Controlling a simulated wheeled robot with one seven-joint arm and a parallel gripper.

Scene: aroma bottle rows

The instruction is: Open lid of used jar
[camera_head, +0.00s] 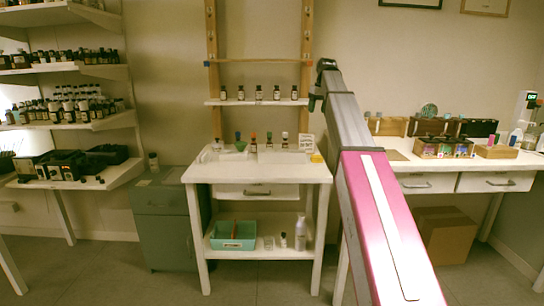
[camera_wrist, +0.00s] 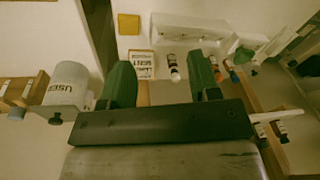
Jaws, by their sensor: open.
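A white jar marked "USED" (camera_wrist: 67,86) shows at the left of the wrist view, beside a wooden edge. I cannot clearly make out its lid. In the head view I cannot pick this jar out; my arm covers part of the scene there. My gripper (camera_wrist: 163,80) is open, with its two dark green fingers apart and nothing held between them. The jar is to the left of the fingers and apart from them. In the head view the gripper (camera_head: 316,98) is near the wall, right of the small wall shelf.
Below are a white worktable (camera_head: 258,172), a yellow item (camera_wrist: 128,24), a printed card (camera_wrist: 140,65), and a small bottle (camera_wrist: 173,66). A wall shelf (camera_head: 258,102) with several bottles is close left of my gripper. Wooden boxes (camera_head: 387,126) stand on the right counter.

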